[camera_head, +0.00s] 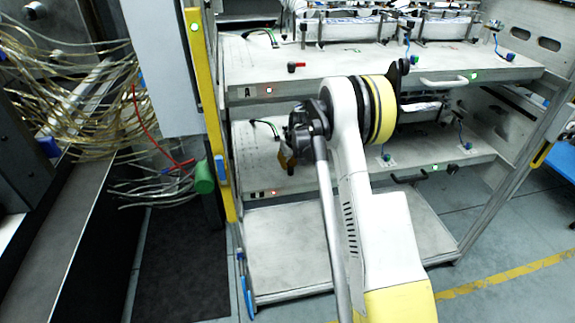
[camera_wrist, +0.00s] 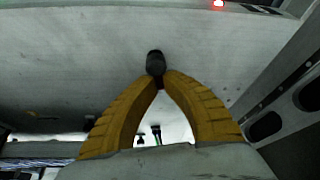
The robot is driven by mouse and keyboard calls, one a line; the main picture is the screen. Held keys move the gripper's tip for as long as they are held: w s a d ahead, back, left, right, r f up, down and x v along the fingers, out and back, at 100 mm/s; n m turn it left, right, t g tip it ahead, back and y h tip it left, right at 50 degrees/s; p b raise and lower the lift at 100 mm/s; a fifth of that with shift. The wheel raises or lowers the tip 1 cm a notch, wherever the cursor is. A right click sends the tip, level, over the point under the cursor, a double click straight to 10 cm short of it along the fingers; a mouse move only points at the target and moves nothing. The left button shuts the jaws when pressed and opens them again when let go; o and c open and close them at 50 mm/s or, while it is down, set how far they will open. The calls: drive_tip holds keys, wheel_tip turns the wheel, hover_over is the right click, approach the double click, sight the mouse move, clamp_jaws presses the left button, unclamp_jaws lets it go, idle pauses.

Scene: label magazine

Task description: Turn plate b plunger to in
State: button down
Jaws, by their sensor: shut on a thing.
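Plate b is the lower grey shelf (camera_head: 450,158), with a small red light (camera_head: 273,194) on its front edge. In the wrist view its pale surface (camera_wrist: 80,55) fills much of the picture, and the red light (camera_wrist: 218,3) is at the top. The plunger shows there as a dark rounded knob (camera_wrist: 155,60). My gripper (camera_wrist: 161,80) has its yellow fingers closed together at the knob, shut on it. In the head view my gripper (camera_head: 287,160) is over the left part of plate b, and the plunger cannot be made out clearly behind it.
The upper shelf, plate A (camera_head: 350,75), hangs above, with its own red-and-black knob (camera_head: 296,67) near the left. A yellow post (camera_head: 207,100) stands at the left. A perforated side wall (camera_wrist: 285,110) is at the right in the wrist view. The bottom shelf (camera_head: 290,240) is bare.

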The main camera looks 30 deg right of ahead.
sight(300, 173)
drive_tip(key=m+h, duration=0.1)
drive_tip(key=m, duration=0.2)
drive_tip(key=d+m+g+h, duration=0.1)
drive_tip(key=m, duration=0.2)
drive_tip(key=shift+s, duration=0.15)
drive_tip(key=m, duration=0.2)
drive_tip(key=m+g+h, duration=0.1)
drive_tip(key=m, duration=0.2)
drive_tip(key=shift+s+d+m+h, duration=0.3)
drive_tip(key=shift+s+d+h, duration=0.1)
drive_tip(key=m+g, duration=0.1)
drive_tip(key=m, duration=0.1)
drive_tip(key=m+g, duration=0.1)
drive_tip(key=m, duration=0.1)
drive_tip(key=shift+s+d+m+h, duration=0.15)
drive_tip(key=shift+s+m+h, duration=0.15)
drive_tip(key=shift+s, duration=0.1)
drive_tip(key=shift+s+m+g, duration=0.25)
drive_tip(key=shift+m+g, duration=0.2)
drive_tip(key=shift+m, duration=0.65)
drive_tip(key=shift+s+m+g, duration=0.2)
drive_tip(key=shift+m+g, duration=0.25)
drive_tip(key=shift+m, duration=0.65)
drive_tip(key=c, duration=1.5)
unclamp_jaws()
